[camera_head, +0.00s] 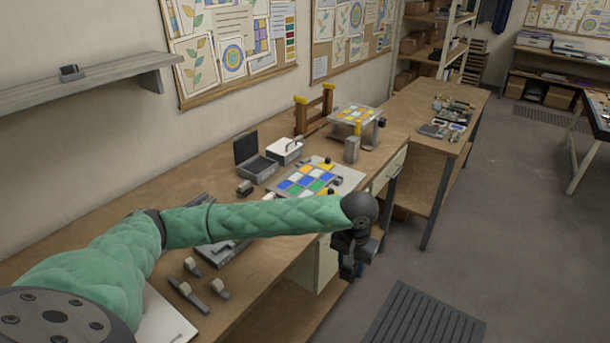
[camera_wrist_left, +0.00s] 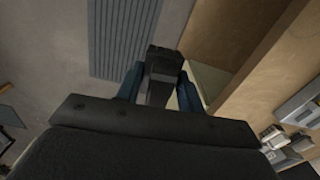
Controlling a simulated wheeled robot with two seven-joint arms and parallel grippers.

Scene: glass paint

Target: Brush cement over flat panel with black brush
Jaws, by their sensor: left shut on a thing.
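My left gripper (camera_head: 351,262) hangs past the front edge of the workbench, over the floor. In the left wrist view its blue-tipped fingers (camera_wrist_left: 160,92) are shut on a dark blocky thing, which looks like the black brush (camera_wrist_left: 161,65). Its bristles cannot be made out. The flat panel (camera_head: 305,181), with blue, green, white and yellow squares, lies on the bench behind my left forearm. The gripper is to the right of it and nearer, apart from it. My forearm hides part of the panel's near side. No cement can be made out. My right gripper is not in view.
An open dark case (camera_head: 257,165) and a white box (camera_head: 285,151) stand behind the panel. A second coloured panel (camera_head: 355,113) rests on a stand farther right. Small brushes or tools (camera_head: 190,295) lie at the near bench edge. A grey floor mat (camera_head: 425,318) lies below.

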